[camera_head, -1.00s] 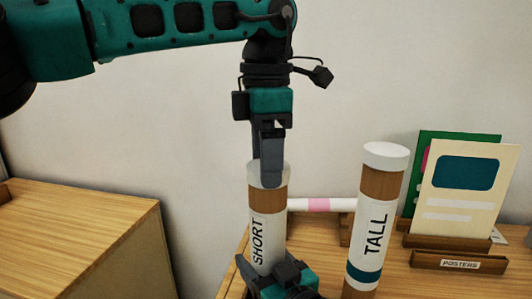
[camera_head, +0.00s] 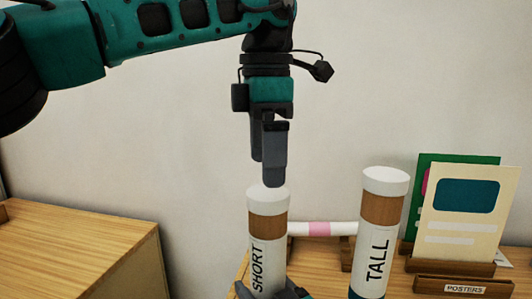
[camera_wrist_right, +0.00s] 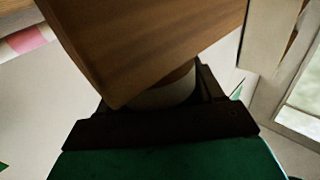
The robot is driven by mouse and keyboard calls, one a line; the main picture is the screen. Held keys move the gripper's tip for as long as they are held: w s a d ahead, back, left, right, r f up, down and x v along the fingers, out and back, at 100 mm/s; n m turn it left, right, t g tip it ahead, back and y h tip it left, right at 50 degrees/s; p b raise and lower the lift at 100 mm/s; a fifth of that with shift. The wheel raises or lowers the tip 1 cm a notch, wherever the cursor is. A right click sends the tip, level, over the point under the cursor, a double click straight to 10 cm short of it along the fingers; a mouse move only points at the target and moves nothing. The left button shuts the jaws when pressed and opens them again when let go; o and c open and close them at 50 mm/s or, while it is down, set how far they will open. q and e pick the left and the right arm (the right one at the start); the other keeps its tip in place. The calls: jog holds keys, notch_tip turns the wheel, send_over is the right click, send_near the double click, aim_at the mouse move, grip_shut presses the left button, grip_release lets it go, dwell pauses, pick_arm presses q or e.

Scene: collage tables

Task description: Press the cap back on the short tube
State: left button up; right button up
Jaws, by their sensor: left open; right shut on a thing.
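The short tube (camera_head: 268,256), labelled SHORT, stands upright with a brown band at its top. Its white cap (camera_head: 268,198) sits on the upper end; I cannot tell how deep it is seated. My left gripper (camera_head: 266,174) is open and points down just above the cap, with nothing in it. My right gripper (camera_head: 275,292) is shut on the short tube low down, mostly cut off by the bottom edge. In the right wrist view, a white surface (camera_wrist_right: 168,95) shows between its fingers, and a brown surface hides much.
The tall tube (camera_head: 378,243), labelled TALL, stands to the right with a white cap. A white and pink roll (camera_head: 320,229) lies behind. Another wooden table (camera_head: 90,247) is at the left.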

pick_arm(q)
notch_tip(320, 180, up, 7)
dwell(0.4)
jog(key=shift+r, duration=0.1)
pick_arm(e)
jog(key=o, duration=1.6)
pick_arm(q)
jog(key=shift+f+b, duration=0.35)
pick_arm(e)
jog(key=v, duration=1.3)
jog(key=shift+w, duration=0.1)
pick_arm(q)
jog(key=shift+s, duration=0.1)
